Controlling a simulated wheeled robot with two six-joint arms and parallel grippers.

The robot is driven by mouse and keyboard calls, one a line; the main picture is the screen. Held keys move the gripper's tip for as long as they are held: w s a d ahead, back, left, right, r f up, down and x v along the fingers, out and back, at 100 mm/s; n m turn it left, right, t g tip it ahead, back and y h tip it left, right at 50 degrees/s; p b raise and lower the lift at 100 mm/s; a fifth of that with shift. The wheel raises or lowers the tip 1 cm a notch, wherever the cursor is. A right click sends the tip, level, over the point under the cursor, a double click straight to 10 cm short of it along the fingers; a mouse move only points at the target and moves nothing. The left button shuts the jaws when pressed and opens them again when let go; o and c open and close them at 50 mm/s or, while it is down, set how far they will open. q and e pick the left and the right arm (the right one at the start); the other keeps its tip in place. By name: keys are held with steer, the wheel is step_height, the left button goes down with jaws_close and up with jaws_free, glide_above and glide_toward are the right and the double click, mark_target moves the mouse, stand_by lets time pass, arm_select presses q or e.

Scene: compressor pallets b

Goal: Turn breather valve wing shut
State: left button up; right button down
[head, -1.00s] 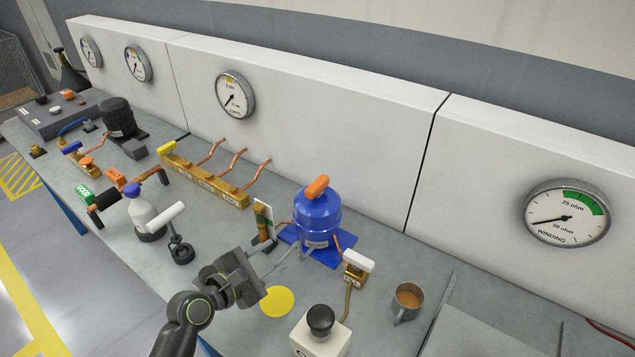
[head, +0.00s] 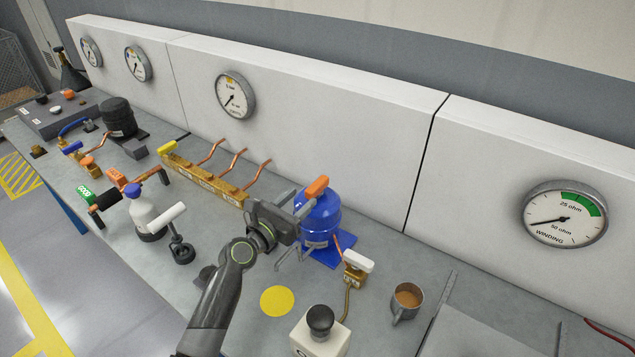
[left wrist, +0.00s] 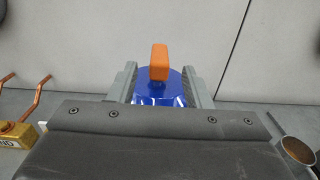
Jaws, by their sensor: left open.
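A blue vessel (head: 319,228) stands on a blue base plate with an orange wing handle (head: 317,187) on its top. My left gripper (head: 303,199) is open at the near left side of the vessel's top, its fingers pointing towards the wing. In the left wrist view the orange wing (left wrist: 160,62) appears upright between the two spread fingers, with a gap on each side. The blue vessel (left wrist: 158,90) shows below it, its lower part hidden by the gripper body. I cannot tell whether either finger touches the vessel. My right gripper is not in view.
A white-handled brass valve (head: 357,265) stands right of the vessel, with a mug (head: 406,302) beyond it. A white box with a black knob (head: 320,320) is in front. A brass manifold (head: 205,181) lies to the left. A yellow disc (head: 277,301) marks the bench.

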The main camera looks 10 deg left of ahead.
mark_target(317, 183)
arm_select(q)
steer(key=x, duration=0.8)
steer(key=shift+b, duration=0.3)
jaws_close()
